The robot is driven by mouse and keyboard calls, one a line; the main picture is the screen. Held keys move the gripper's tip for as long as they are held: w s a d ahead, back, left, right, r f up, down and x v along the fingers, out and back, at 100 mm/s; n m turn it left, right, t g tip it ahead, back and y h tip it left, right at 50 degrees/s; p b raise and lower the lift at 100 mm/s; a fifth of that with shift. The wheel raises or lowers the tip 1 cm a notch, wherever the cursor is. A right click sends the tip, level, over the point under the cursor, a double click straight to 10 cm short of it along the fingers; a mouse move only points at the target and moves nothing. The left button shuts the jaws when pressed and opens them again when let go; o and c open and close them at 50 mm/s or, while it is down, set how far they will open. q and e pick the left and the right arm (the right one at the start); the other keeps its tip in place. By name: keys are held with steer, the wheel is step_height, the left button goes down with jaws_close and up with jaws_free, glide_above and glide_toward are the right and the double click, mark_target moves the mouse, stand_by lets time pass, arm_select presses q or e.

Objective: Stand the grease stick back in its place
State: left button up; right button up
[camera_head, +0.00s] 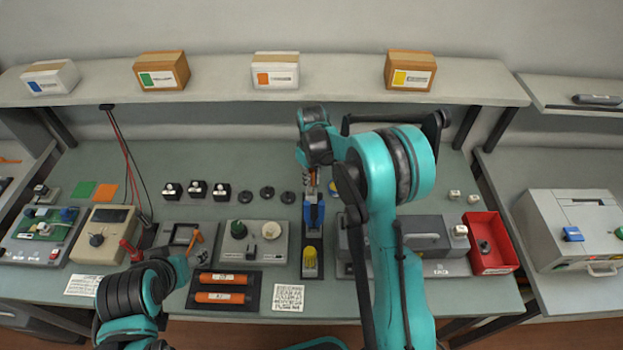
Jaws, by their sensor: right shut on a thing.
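My right gripper (312,183) reaches down from above over the back end of a narrow black tray (311,274). It is shut on a thin thing that I take for the grease stick; the fingers mostly hide it, and its tilt is unclear. A blue block-like holder (313,215) stands on the tray just under the gripper. I cannot tell whether the held thing touches it.
A grey panel with knobs (252,256) lies left of the black tray, and a grey machine (428,233) lies right of it, partly behind my right arm. Orange rollers (221,278) lie in front. Black discs (267,193) are behind. A red bin (489,250) is at right.

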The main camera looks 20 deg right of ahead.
mark_target(312, 190)
steer(key=shift+f+b, duration=0.75)
steer(key=shift+f, duration=0.35)
steer(key=shift+f+b, duration=0.85)
steer(key=shift+f, duration=0.05)
stand_by(0.8)
steer(key=o, duration=1)
steer(key=shift+c, duration=0.2)
steer(key=shift+r, duration=0.1)
step_height(312, 190, up, 12)
steer(key=shift+f, duration=0.1)
